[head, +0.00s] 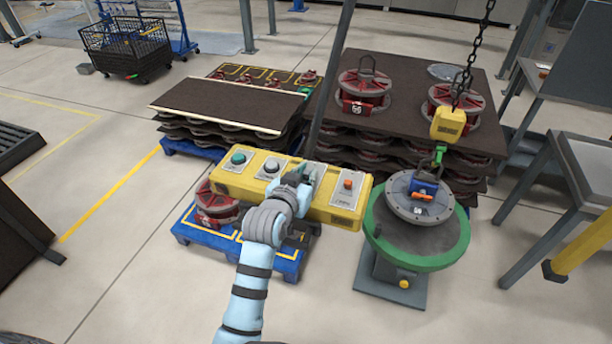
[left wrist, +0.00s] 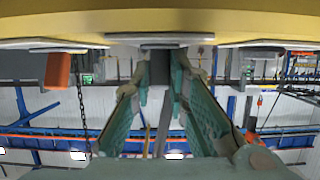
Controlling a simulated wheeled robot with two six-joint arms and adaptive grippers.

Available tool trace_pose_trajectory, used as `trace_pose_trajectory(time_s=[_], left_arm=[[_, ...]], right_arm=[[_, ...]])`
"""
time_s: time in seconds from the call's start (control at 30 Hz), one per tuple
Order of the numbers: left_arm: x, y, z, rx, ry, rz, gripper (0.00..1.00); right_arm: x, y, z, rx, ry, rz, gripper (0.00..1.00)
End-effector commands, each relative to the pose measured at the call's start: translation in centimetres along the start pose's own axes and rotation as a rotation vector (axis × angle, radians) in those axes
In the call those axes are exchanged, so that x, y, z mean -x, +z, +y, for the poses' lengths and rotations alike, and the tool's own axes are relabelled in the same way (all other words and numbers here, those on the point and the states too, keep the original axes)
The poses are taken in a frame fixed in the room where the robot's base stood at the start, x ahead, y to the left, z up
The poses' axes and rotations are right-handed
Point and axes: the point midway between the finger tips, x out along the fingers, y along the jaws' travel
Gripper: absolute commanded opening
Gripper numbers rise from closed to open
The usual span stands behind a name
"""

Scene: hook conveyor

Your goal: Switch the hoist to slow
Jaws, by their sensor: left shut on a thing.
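My left gripper (head: 306,173) is at the box between the dark knob and the orange button. In the left wrist view its fingers (left wrist: 162,82) close around a dark grey switch handle (left wrist: 159,66) under the yellow box. The gripper hides the switch's position in the head view. The yellow hoist block (head: 447,125) hangs from a chain (head: 465,75) at right. My right gripper is out of view.
A grey disc part (head: 408,207) lies on a green round stand (head: 385,245) below the hoist. A blue pallet (head: 200,238) with a red part (head: 212,212) is beside the box. Stacked brown trays (head: 420,72) stand behind. Open floor lies left.

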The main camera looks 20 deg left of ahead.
Motion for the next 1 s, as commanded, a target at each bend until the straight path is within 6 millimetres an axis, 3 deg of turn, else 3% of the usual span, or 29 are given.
trace_pose_trajectory(time_s=[0.4, 0.43, 0.53, 0.83, 1.0], left_arm=[[0.1, -0.5, 0.0, 0.001, -0.001, 0.019, 0.0], [0.1, -0.5, 0.0, 0.001, -0.001, 0.02, 0.18], [0.1, -0.4, 0.0, 0.0, -0.001, 0.018, 0.34], [0.1, -0.3, 0.0, 0.0, 0.0, 0.013, 0.35], [0.8, -2.6, 0.0, 0.0, -0.001, 0.018, 0.35]], right_arm=[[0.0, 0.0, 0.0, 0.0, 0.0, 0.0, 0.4], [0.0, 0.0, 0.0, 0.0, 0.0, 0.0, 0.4], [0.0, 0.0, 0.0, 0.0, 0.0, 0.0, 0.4], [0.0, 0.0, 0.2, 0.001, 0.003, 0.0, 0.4], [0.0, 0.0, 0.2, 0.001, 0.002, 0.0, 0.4]])
